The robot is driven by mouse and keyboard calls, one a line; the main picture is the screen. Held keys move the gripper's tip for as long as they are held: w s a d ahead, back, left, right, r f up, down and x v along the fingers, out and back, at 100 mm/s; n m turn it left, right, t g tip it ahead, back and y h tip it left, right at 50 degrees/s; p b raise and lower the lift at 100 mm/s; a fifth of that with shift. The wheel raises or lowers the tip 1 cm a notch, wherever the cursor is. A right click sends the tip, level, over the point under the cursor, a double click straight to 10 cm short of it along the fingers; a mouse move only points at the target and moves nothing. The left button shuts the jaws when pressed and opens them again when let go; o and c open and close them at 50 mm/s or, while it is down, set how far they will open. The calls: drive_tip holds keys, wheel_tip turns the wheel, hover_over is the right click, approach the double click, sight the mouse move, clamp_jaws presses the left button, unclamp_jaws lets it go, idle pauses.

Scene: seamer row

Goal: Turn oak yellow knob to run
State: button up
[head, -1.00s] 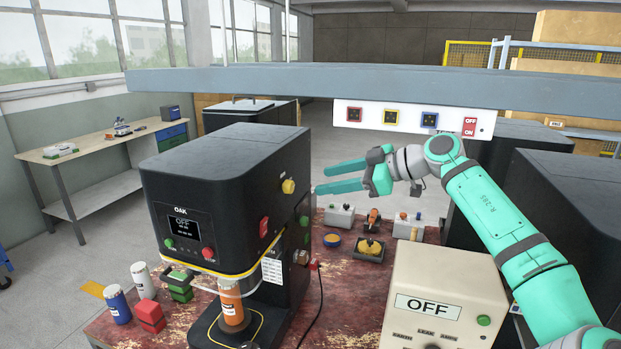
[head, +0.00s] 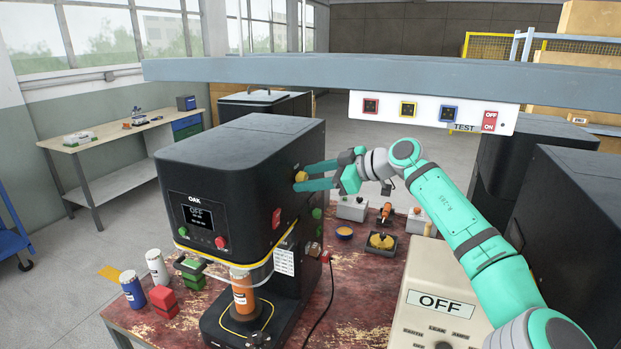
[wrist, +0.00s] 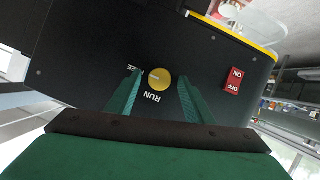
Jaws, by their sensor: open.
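The OAK machine (head: 235,170) is a black box on the red worn table, its screen reading OFF. Its yellow knob (head: 301,176) is on the right side face, partly hidden by my gripper (head: 306,177). In the wrist view the yellow knob (wrist: 160,79) shows between my two green fingers, with the word RUN beside it and another label, partly hidden, near the left finger. My gripper (wrist: 157,90) is open, with a gap on each side of the knob. I cannot tell if the fingertips touch the machine face.
A red ON/OFF switch (wrist: 233,81) sits on the same face. A grey beam (head: 380,85) crosses above the arm. A beige box marked OFF (head: 440,300) stands at front right. Small parts, including a yellow-knobbed block (head: 381,243), lie behind on the table.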

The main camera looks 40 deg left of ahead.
drive_tip(key=shift+c, duration=0.6)
drive_tip(key=c, duration=0.9)
drive_tip(key=shift+c, duration=0.2)
drive_tip(key=shift+s+f+n+t+y, duration=0.15)
drive_tip(key=shift+n+t+y, duration=0.25)
drive_tip(key=shift+n+t, duration=0.55)
drive_tip(key=n+t+y, duration=0.1)
drive_tip(key=n, duration=0.2)
drive_tip(key=shift+s, duration=0.15)
drive_tip(key=shift+s+f+n+t+y, duration=0.1)
drive_tip(key=shift+n+t+y, duration=0.25)
drive_tip(key=shift+n, duration=0.7)
drive_tip(key=shift+w+f+n+t+y, duration=0.15)
drive_tip(key=shift+n+y, duration=0.35)
drive_tip(key=shift+n, duration=0.55)
drive_tip(key=shift+s+f+n+t+y, duration=0.2)
drive_tip(key=shift+n+y, duration=0.25)
drive_tip(key=shift+n, duration=0.6)
